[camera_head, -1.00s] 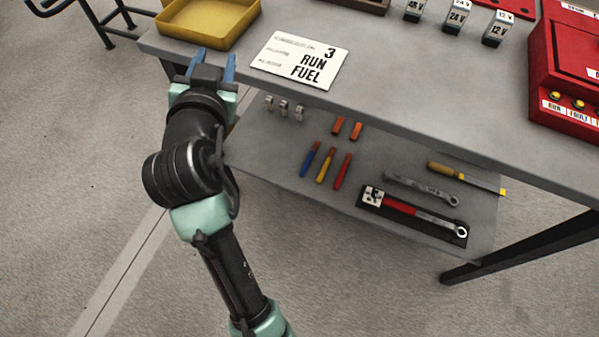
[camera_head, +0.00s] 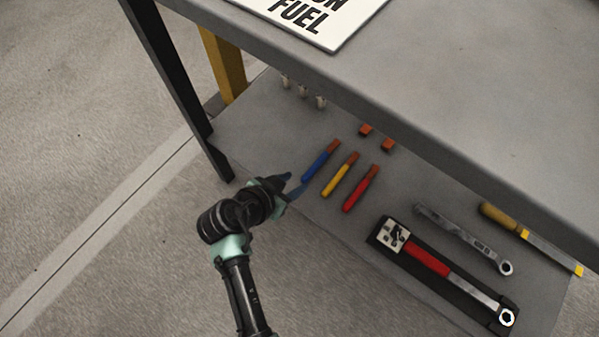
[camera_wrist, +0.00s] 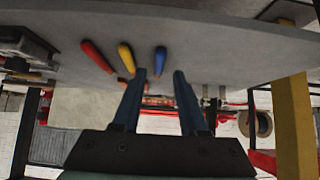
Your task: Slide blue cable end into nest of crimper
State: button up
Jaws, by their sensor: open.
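The blue cable end (camera_head: 317,165) is a short blue piece with an orange-brown tip. It lies on the lower shelf, leftmost of three similar pieces. In the wrist view the blue piece (camera_wrist: 160,60) appears beyond my fingertips, between their lines. My gripper (camera_head: 289,185) is at the shelf's front edge, left of and close to the blue piece. In the wrist view my gripper (camera_wrist: 160,75) has its two blue fingers apart with nothing between them. I cannot pick out the crimper with certainty; a red-handled tool (camera_head: 428,260) lies in a black tray to the right.
A yellow piece (camera_head: 340,174) and a red piece (camera_head: 360,188) lie right of the blue one. Two orange blocks, small metal fittings, a wrench (camera_head: 462,238) and a yellow-handled tool (camera_head: 530,238) share the shelf. The tabletop (camera_head: 420,110) overhangs it. A dark table leg (camera_head: 180,95) stands left.

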aim_at(307, 175)
jog(key=shift+b+x, duration=1.05)
jog(key=shift+x, duration=0.2)
jog(key=shift+b+x, duration=1.7)
jog(key=shift+x, duration=0.3)
grip_shut()
jog(key=shift+r+p, duration=2)
